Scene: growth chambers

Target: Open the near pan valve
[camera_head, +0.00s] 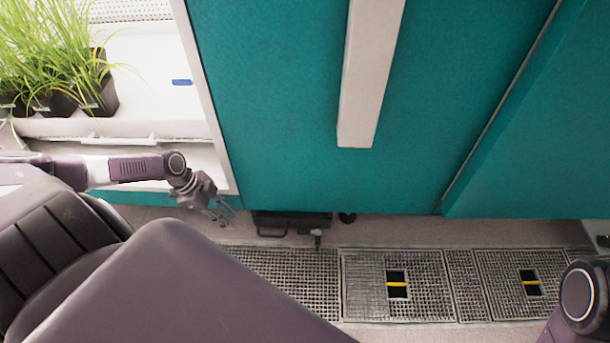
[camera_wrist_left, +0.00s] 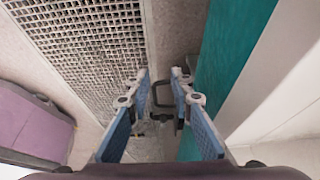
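A dark drain pan (camera_head: 290,219) sits low under the teal cabinet, with a black loop handle (camera_head: 270,233) at its front. A small valve with a pale grey fitting (camera_head: 317,236) sticks out to the right of the handle, over the floor grating. My left gripper (camera_head: 222,213) is left of the pan, beside the cabinet's lower edge, apart from the valve. In the left wrist view its blue-padded fingers (camera_wrist_left: 160,78) are spread and empty. The black handle (camera_wrist_left: 162,93) shows beyond them, in the gap. The valve's setting is too small to tell. My right gripper is out of view.
Metal floor gratings (camera_head: 395,285) run along the cabinet front. The teal cabinet wall (camera_head: 280,90) rises close to my left gripper. A white shelf (camera_head: 150,60) with potted grass (camera_head: 65,70) stands above my left forearm. A pale vertical bar (camera_head: 368,75) is fixed to the cabinet.

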